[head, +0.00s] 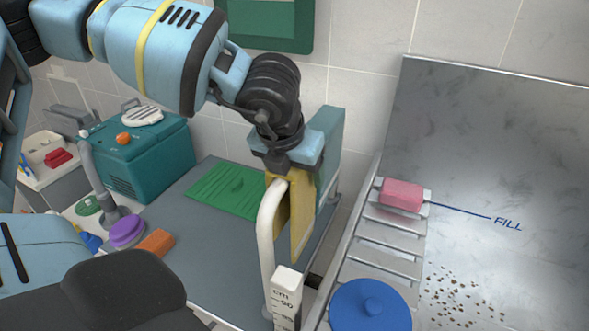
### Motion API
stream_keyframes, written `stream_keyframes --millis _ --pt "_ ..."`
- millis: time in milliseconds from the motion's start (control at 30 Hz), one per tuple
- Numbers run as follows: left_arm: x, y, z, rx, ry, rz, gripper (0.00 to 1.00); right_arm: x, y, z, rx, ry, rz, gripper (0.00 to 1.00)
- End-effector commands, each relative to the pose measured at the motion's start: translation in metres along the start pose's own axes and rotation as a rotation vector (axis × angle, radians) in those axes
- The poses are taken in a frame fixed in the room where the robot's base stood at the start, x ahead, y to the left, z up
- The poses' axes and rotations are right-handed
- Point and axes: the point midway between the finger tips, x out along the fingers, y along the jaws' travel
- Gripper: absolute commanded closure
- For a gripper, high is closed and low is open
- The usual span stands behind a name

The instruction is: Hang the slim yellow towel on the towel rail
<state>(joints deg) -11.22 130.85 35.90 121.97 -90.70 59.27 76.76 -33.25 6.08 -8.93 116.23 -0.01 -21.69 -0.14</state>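The slim yellow towel (301,225) hangs folded, with two layers, at the white towel rail (267,240). Its top edge is hidden by my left gripper, so I cannot tell whether the rail carries its weight. My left gripper (284,167) comes down from above and is right at the towel's top. Its fingertips are mostly hidden, and I cannot tell whether they are shut on the towel. A teal flat piece (328,150), perhaps another towel, stands just behind the yellow one. My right gripper is not in view.
A grey worktop holds a green mat (228,188), an orange block (156,243) and a purple disc (127,232). A teal box (140,160) stands behind. A white ruler post (286,298) is before the rail. A metal tub with a pink sponge (402,194) lies right.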

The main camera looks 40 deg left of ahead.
Motion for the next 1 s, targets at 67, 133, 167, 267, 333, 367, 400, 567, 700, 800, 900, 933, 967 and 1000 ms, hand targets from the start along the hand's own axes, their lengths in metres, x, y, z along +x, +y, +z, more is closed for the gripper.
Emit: stream_keyframes --millis 67,133,167,267,333,367,400,567,700,800,900,933,967,1000 --pt "-0.003 0.0 0.001 0.0 -0.002 0.0 0.28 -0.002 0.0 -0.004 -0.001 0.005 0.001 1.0" --pt "-0.004 0.0 0.002 0.0 -0.003 0.0 0.28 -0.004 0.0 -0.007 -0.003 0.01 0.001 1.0" --pt "-0.005 0.0 0.002 0.0 -0.003 0.001 0.28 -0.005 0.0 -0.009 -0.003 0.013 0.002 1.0" --pt "-0.007 0.0 0.003 -0.001 -0.003 0.0 0.28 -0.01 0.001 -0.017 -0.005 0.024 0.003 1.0" --pt "-0.009 0.0 0.004 -0.001 -0.006 0.0 0.28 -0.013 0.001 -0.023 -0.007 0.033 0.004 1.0" --pt "-0.011 0.0 0.004 0.0 -0.007 -0.001 0.28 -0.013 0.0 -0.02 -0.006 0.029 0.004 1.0" --pt "-0.013 -0.001 0.004 -0.001 -0.007 -0.001 0.28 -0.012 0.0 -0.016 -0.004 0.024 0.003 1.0" --pt "-0.027 0.0 0.002 0.0 -0.004 -0.001 0.28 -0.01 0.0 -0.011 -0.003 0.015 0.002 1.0" --pt "-0.039 0.002 0.001 -0.001 -0.004 -0.001 0.28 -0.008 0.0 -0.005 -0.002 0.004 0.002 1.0" --pt "-0.05 0.003 0.0 0.0 -0.004 -0.001 0.28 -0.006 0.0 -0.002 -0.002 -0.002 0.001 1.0" --pt "-0.061 0.004 0.0 0.0 -0.004 -0.001 0.28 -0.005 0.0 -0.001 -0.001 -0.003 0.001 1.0" --pt "-0.066 0.004 0.0 0.0 -0.005 0.0 0.28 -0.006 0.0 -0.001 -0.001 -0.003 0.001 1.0" --pt "-0.069 0.004 0.0 0.0 -0.005 0.0 0.28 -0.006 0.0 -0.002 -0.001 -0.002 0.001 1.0" --pt "-0.073 0.004 0.0 0.0 -0.004 -0.001 0.28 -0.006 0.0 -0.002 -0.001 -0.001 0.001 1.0"
